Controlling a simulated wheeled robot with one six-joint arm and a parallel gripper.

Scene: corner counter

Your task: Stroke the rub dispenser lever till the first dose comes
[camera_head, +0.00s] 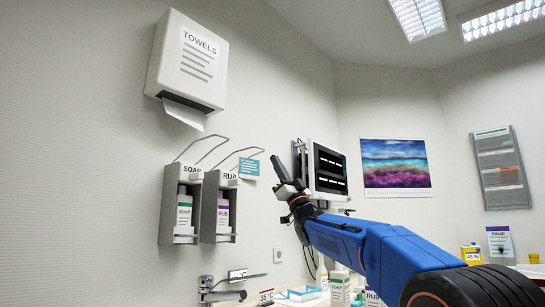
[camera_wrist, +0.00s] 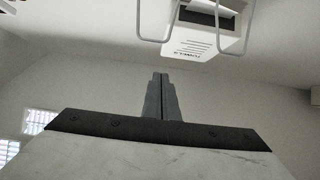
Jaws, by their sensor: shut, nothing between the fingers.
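The rub dispenser (camera_head: 222,207) hangs on the left wall, a grey holder with a white bottle with a purple label inside. Its wire lever (camera_head: 240,152) sticks out from the top. In the wrist view, which shows the towel box upside down, the left wire loop (camera_wrist: 140,25) looks like this lever. My gripper (camera_head: 297,150) is shut and empty, fingers pointing up, to the right of the lever in the head view. In the wrist view my gripper (camera_wrist: 160,76) shows below the loop, with a gap in the picture. No dose shows.
The soap dispenser (camera_head: 181,205) with its own lever (camera_head: 203,148) is just left. A towel box (camera_head: 188,66) hangs above. A teal card (camera_head: 249,167) is on the wall beside the lever. A monitor (camera_head: 328,168) stands behind my gripper. The tap (camera_head: 222,295) is below.

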